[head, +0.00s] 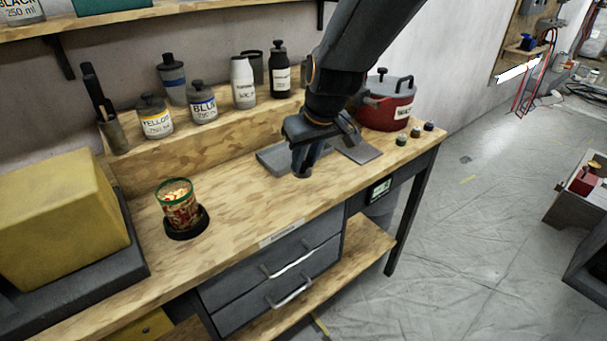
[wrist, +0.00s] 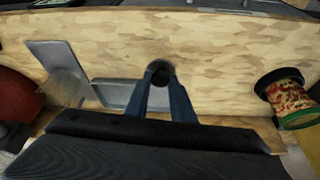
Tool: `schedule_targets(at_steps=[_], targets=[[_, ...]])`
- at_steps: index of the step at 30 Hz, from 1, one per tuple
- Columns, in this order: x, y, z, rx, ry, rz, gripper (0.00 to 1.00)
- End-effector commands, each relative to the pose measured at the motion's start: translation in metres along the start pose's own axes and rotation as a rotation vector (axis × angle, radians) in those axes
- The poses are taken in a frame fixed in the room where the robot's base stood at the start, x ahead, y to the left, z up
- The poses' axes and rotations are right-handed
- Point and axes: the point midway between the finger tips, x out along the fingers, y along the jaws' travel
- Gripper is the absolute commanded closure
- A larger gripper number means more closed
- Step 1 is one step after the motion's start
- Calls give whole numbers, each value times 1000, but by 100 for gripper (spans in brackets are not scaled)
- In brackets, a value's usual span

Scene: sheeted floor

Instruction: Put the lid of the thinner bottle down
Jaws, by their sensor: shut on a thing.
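My gripper (head: 303,168) points down over the wooden bench top (head: 245,205), in front of a grey tray. In the wrist view its two blue fingers (wrist: 160,78) are shut on a small dark round lid (wrist: 158,70). I cannot tell whether the lid touches the bench. A white bottle (head: 243,85) stands on the raised back shelf. Its narrow top looks bare, and its label is too small to read surely.
A can (head: 179,206) on a dark round base stands to the left. A red pot (head: 387,103) and several small jars are to the right. Yellow (head: 155,117) and blue (head: 203,105) paint bottles stand behind. Bare bench lies between can and gripper.

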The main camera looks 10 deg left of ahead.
Motion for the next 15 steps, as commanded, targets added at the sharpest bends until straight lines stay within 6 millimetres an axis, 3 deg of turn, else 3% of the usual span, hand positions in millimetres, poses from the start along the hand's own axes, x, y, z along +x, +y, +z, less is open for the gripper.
schedule_targets(at_steps=[12,15], targets=[[39,0,17,1,-2,0,99],[40,1,17,1,2,1,99]])
